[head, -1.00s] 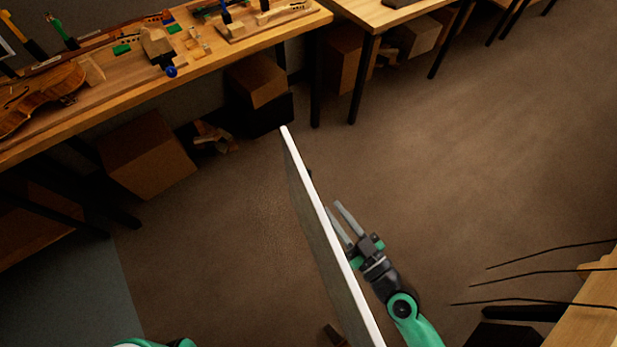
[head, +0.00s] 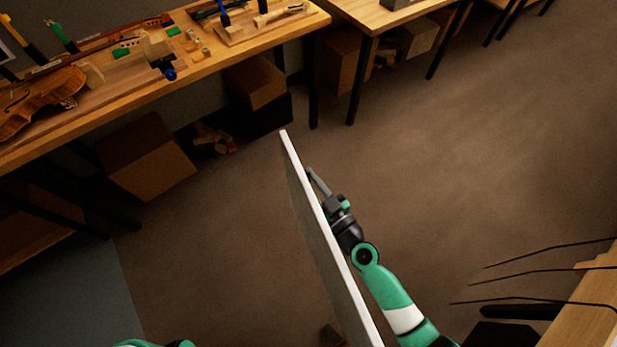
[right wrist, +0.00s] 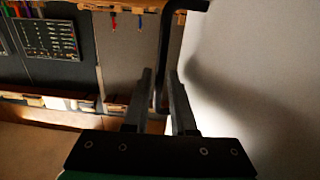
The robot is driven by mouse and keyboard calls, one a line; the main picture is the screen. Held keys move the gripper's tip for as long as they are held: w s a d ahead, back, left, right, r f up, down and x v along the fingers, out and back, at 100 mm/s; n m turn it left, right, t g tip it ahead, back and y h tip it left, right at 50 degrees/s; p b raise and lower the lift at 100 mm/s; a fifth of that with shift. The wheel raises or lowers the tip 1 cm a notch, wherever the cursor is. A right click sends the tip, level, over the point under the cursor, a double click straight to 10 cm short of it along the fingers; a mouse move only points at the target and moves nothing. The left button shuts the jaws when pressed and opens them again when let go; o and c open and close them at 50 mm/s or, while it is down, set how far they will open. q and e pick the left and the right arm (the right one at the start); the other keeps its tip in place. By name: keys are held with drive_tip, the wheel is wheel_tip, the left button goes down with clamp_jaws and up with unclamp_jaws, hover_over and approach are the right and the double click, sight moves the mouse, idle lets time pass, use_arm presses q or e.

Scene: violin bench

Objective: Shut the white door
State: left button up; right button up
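The white door (head: 318,210) stands open and shows nearly edge-on in the head view. In the right wrist view its pale face (right wrist: 255,60) fills the right side. A dark bar handle (right wrist: 163,45) stands off that face, bending toward the door at the top. My right gripper (head: 316,181) is on the right side of the door near its far end. In the right wrist view its fingers (right wrist: 160,82) are apart, with the handle appearing between the tips; contact cannot be told. My left gripper is out of view.
A workbench (head: 215,65) with a violin (head: 40,102) and tools runs along the upper left. Boxes (head: 150,160) sit beneath it. Thin dark rods (head: 540,277) stick out at the lower right. The floor right of the door is clear.

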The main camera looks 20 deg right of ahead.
clamp_jaws()
idle(1.3)
